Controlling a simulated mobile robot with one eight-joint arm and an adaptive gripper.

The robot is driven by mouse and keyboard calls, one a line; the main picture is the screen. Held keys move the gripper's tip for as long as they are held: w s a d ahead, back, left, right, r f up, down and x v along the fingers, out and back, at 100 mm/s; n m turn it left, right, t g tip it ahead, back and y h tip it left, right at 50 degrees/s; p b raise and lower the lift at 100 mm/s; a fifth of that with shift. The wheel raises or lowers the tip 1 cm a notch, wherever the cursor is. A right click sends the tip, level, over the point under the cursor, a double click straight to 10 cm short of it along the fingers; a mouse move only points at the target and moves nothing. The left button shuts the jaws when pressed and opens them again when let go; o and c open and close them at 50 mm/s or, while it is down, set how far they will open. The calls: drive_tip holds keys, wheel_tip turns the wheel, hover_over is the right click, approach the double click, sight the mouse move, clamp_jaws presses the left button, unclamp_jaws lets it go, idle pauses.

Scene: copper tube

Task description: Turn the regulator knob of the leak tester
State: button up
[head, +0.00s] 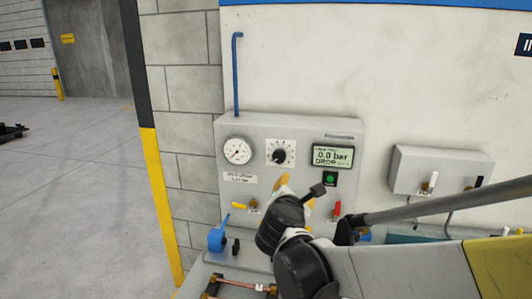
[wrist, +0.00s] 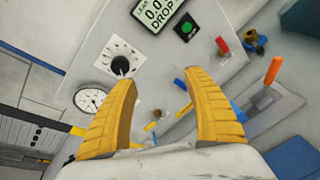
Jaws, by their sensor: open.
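The leak tester is a grey wall panel (head: 290,130) with a dial gauge, a knob and a green display. The black regulator knob (head: 280,156) sits on a white scale plate, between the gauge (head: 237,150) and the display (head: 332,156), which reads 0.0 bar and DROP. In the wrist view the knob (wrist: 121,65) is at upper left, just beyond the left finger's tip. My gripper (wrist: 163,80) has yellow fingers spread apart with nothing between them. In the head view my gripper is in front of the panel, below the knob, partly hidden by my wrist.
A green button (head: 329,178) sits under the display. Yellow and red valve levers (head: 337,209) stick out low on the panel. A blue clamp (head: 218,237) and copper tubing (head: 240,285) are below. A second grey box (head: 440,170) hangs at right. Floor at left is open.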

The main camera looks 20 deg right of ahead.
sight(279, 157)
drive_tip(key=w+a+r+n+t, duration=0.2)
drive_tip(key=w+a+n+t, duration=0.1)
drive_tip(key=w+n, duration=0.55)
drive_tip(key=shift+n, duration=0.95)
drive_tip(key=x, duration=0.6)
drive_tip(key=b+x, duration=0.1)
drive_tip(key=x, duration=0.2)
drive_tip(key=shift+w+d+r, duration=0.15)
drive_tip(key=shift+r, duration=0.1)
drive_tip(key=c, duration=1.2)
